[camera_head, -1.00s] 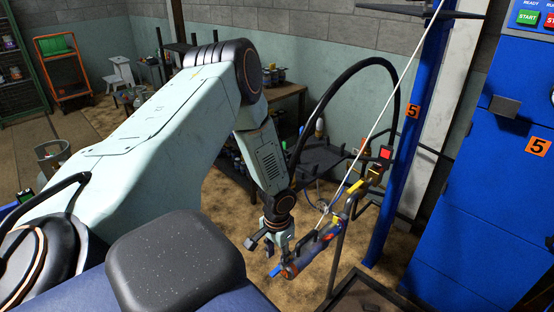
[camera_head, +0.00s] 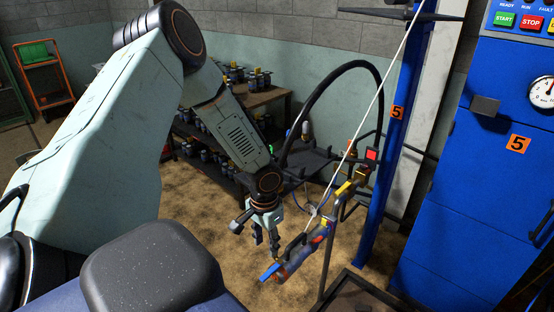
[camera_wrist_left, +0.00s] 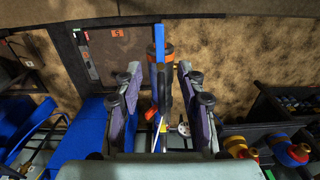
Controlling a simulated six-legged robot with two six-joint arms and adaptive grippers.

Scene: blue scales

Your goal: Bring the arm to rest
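My left arm comes in from the left, and its gripper (camera_head: 266,242) points down in the head view. Its fingers are spread apart in the left wrist view (camera_wrist_left: 159,72), with nothing gripped between them. A long hand tool (camera_head: 294,256) with a blue end, dark body and orange and yellow parts hangs at a slant just right of the gripper. The tool also shows between and beyond the fingers in the left wrist view (camera_wrist_left: 162,92). The gripper looks apart from it, though the exact gap is hard to judge. My right gripper is in neither view.
A blue post (camera_head: 383,160) with an orange 5 sign and a blue cabinet (camera_head: 470,200) stand at the right. A black hose (camera_head: 330,72) arches behind the tool. A bench (camera_head: 262,97) with dark parts stands behind my arm. The brown floor (camera_head: 195,210) is open left of the gripper.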

